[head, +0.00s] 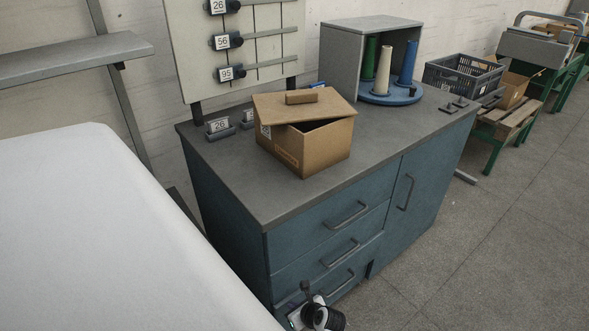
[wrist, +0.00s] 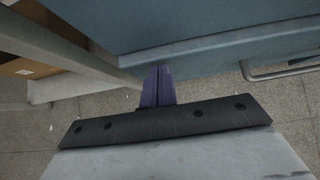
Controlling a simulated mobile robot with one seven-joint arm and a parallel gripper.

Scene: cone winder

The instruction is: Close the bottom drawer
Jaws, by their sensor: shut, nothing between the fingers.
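The blue cabinet (head: 228,205) has a stack of drawers on its left side and a door on its right. The bottom drawer (head: 322,299) is lowest in the stack, with a grey bar handle (head: 341,284). A dark gap at its right edge suggests its front stands slightly out; how far I cannot tell. In the wrist view my gripper (wrist: 158,72) is shut and empty, its purple fingers together. The fingertips are at the lower edge of a blue front, with a bar handle (wrist: 282,72) to their right. I cannot tell whether they touch it.
A cardboard box (head: 325,150) with a tilted lid stands on the cabinet top. A grey open-sided housing (head: 341,60) with cones stands behind it. A large white surface (head: 95,235) fills the left. Grey floor (head: 480,240) is clear at the right.

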